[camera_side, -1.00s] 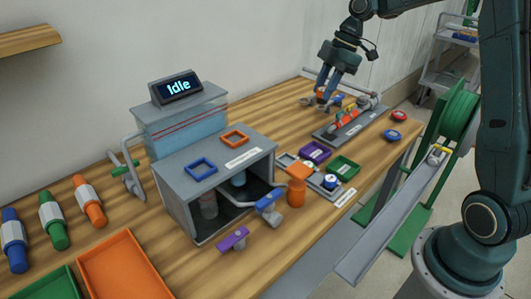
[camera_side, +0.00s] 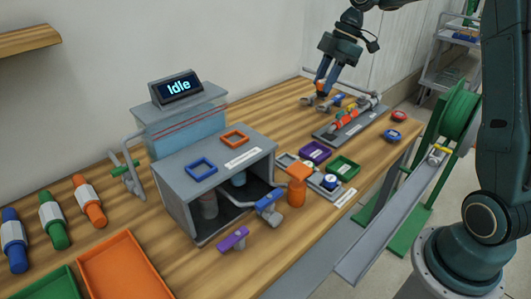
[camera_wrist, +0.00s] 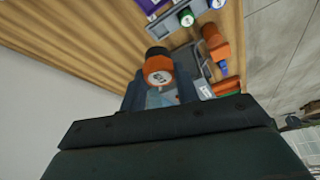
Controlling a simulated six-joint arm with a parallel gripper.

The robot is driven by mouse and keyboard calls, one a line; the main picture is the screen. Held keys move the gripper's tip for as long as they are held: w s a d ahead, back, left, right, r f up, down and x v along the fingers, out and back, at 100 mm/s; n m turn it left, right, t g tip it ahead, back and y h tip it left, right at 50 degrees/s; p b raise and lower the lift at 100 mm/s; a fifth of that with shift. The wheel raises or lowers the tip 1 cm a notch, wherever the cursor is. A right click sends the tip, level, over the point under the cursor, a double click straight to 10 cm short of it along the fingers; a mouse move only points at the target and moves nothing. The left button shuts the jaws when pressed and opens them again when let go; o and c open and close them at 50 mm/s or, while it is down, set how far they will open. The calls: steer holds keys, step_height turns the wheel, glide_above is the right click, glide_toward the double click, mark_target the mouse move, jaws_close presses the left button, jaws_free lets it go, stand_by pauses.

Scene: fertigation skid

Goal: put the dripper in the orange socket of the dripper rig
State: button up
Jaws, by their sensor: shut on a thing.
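My gripper (camera_side: 322,90) is at the far end of the bench, pointing down. In the wrist view its fingers (camera_wrist: 160,97) are shut on an orange, round-capped piece with a pale marked face, which I take as the dripper (camera_wrist: 158,70). In the side view the fingers largely hide it. I cannot make out an orange socket for certain. The held piece appears apart from these parts in the wrist view.
Small blue and grey fittings (camera_side: 337,100) lie close by my gripper. Red and blue discs (camera_side: 392,134) lie near the bench edge.

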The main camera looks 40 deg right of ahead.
steer(key=w+a+r, duration=0.1)
steer(key=w+a, duration=0.4)
steer(key=a, duration=0.6)
steer(key=r, duration=0.2)
glide_above(236, 140)
steer(key=shift+a+f, duration=0.1)
steer(key=shift+f, duration=2)
steer(key=shift+f, duration=0.1)
steer(key=shift+f, duration=1.9)
steer(key=shift+f, duration=0.1)
steer(key=o, duration=0.9)
